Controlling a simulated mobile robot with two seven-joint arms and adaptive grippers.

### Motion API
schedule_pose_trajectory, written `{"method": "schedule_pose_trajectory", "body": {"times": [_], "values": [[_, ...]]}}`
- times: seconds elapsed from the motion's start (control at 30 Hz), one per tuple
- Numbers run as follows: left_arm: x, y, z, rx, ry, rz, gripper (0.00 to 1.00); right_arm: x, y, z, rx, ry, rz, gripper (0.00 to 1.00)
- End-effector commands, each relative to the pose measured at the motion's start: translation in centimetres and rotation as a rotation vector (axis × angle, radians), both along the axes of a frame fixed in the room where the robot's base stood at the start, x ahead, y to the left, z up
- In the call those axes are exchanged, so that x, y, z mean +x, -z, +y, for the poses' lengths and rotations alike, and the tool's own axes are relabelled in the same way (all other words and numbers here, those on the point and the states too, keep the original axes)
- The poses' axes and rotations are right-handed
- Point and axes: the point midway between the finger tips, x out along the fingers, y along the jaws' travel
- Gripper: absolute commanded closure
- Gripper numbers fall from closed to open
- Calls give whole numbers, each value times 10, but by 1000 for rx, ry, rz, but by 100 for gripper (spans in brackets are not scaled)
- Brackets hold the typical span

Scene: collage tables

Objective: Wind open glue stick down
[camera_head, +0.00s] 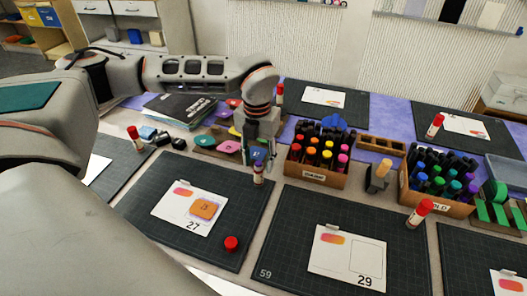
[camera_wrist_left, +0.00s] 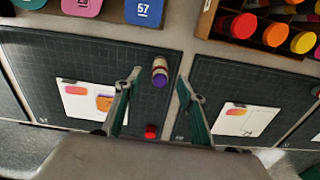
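The open glue stick (camera_head: 259,174) stands uncapped near the far right corner of the mat with card 27. In the left wrist view the glue stick (camera_wrist_left: 160,72) shows a pale body and a purple end. Its red cap (camera_head: 231,243) is apart from it, near the mat's front; the cap also shows in the wrist view (camera_wrist_left: 150,131). My left gripper (camera_head: 259,155) is just above the stick. In the wrist view the fingers (camera_wrist_left: 159,76) are spread and empty, with the stick visible between their tips. My right gripper is not in view.
A wooden crate (camera_head: 317,180) of several bottles stands right of the gripper. Colored pads (camera_head: 228,147) lie behind and left. Card 27 (camera_head: 172,211) lies on the same mat, and card 29 (camera_head: 345,277) on the mat to the right. A capped glue stick (camera_head: 419,213) stands farther right.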

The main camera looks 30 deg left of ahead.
Motion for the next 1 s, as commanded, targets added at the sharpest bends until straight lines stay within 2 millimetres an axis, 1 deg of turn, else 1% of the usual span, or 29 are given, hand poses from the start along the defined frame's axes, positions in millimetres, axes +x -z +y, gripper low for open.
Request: {"method": "schedule_pose_trajectory", "body": {"times": [0.2, 0.4, 0.6, 0.87, 0.9, 0.97, 1.0], "values": [[0, 33, 0, 0, 0, 3, 60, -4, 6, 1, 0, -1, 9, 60], [0, 58, -1, 0, 1, 2, 60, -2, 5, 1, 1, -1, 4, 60], [0, 68, 0, 0, 0, 0, 60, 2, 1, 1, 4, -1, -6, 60], [0, 69, 0, -1, 0, -1, 60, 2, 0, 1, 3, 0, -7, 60], [0, 69, 0, -1, 0, -1, 71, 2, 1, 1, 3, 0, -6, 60], [0, 69, 0, -1, 0, 0, 86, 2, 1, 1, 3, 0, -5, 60], [0, 69, 0, -1, 0, 0, 97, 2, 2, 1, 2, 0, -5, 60]]}}
